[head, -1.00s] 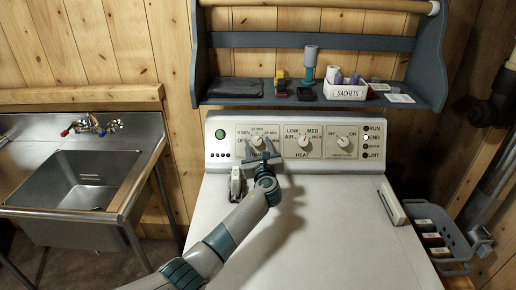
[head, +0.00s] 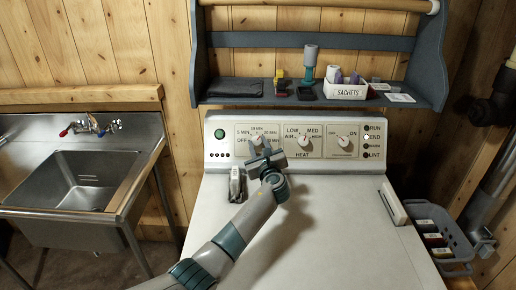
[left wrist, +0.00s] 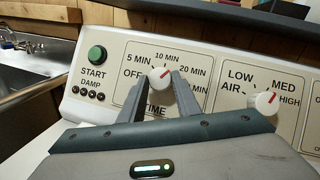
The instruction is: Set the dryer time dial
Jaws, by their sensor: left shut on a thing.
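The time dial (left wrist: 160,75) is a white knob with a red mark, on the left panel of the dryer's control console. The mark points up and slightly right, between 10 MIN and 20 MIN. In the head view my left gripper (head: 264,151) is at this dial and covers its lower part. In the left wrist view the two fingers (left wrist: 163,95) of that gripper are on either side of the dial, shut on it. The dryer (head: 330,215) has a pale top below the console. My right gripper is not in view.
The heat dial (head: 303,139) and a third dial (head: 343,142) are to the right. A round green START button (head: 219,133) is to the left. A grey-blue shelf (head: 225,101) with small items overhangs the console. A grey object (head: 235,184) stands beside my gripper.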

